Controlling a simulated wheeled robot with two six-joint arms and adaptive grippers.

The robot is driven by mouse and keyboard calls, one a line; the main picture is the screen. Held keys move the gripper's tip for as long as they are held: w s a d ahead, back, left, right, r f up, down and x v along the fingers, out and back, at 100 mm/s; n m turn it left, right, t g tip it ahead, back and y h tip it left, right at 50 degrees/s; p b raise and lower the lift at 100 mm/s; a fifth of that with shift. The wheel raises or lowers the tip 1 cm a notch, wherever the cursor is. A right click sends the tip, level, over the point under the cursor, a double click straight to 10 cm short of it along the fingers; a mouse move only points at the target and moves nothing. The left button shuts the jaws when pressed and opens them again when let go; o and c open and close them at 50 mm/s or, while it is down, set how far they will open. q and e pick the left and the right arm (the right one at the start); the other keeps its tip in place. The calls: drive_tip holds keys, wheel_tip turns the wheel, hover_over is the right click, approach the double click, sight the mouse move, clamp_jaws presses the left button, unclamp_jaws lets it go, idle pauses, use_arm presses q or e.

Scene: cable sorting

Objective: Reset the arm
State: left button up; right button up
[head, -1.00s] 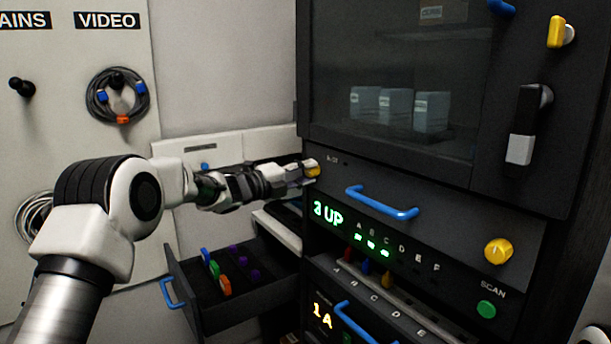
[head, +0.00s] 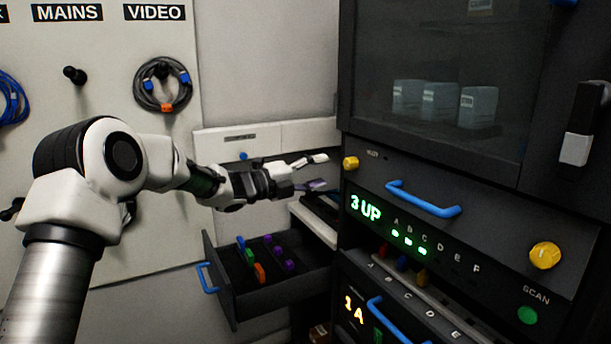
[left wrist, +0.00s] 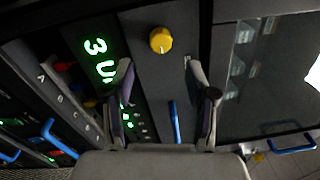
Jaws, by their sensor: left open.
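My left gripper (head: 312,172) reaches in from the left in the head view, in front of the pale wall and just left of the dark cabinet. In the left wrist view its two fingers (left wrist: 166,95) are spread apart with nothing between them. Beyond the fingers are the cabinet's yellow knob (left wrist: 161,40) and a blue handle (left wrist: 175,122). The same small yellow knob (head: 350,163) shows just right of the fingertips in the head view, apart from them. My right gripper is in neither view.
An open drawer (head: 222,268) with coloured plugs sits below my left arm. The cabinet has a blue handle (head: 424,199), a large yellow knob (head: 545,256) and a green "3 UP" display (head: 366,207). A coiled cable (head: 162,85) hangs on the wall board.

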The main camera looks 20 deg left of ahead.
use_arm(q)
drive_tip(key=v, duration=0.4)
drive_tip(key=shift+s+f, duration=0.1)
drive_tip(key=shift+s, duration=0.05)
